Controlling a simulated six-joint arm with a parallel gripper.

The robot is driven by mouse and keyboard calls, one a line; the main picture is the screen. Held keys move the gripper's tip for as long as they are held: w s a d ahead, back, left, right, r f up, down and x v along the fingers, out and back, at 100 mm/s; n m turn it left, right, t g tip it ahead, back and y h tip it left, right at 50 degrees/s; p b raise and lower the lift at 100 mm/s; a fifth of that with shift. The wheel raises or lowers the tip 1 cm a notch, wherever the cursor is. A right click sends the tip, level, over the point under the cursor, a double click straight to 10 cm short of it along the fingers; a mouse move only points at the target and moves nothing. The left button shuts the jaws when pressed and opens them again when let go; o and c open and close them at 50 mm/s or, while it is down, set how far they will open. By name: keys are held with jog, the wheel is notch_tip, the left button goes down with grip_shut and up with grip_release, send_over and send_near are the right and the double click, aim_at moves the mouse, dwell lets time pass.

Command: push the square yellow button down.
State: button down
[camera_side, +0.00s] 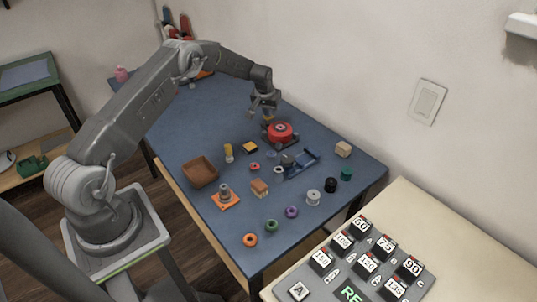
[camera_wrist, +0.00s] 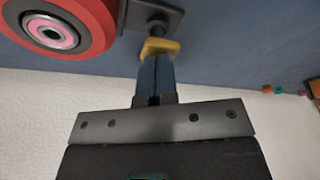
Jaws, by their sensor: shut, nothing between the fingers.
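My gripper (camera_side: 268,108) is above the back of the table, behind the red wheel and apart from that square. In the wrist view, my gripper's fingers (camera_wrist: 155,75) are shut together and empty. A yellow piece (camera_wrist: 160,47) shows at the fingertips; it also shows just below my gripper in the side view (camera_side: 268,119). I cannot tell whether the fingers touch it.
The red wheel (camera_side: 280,131) sits close to my gripper; it also shows in the wrist view (camera_wrist: 92,25), beside a grey plate (camera_wrist: 138,14). A blue holder (camera_side: 303,163), a brown tray (camera_side: 200,171), a yellow-topped peg (camera_side: 228,152) and several small parts stand nearer the front.

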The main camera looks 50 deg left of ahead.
jog(key=shift+f, duration=0.6)
dwell(0.3)
jog(key=shift+r, duration=3.55)
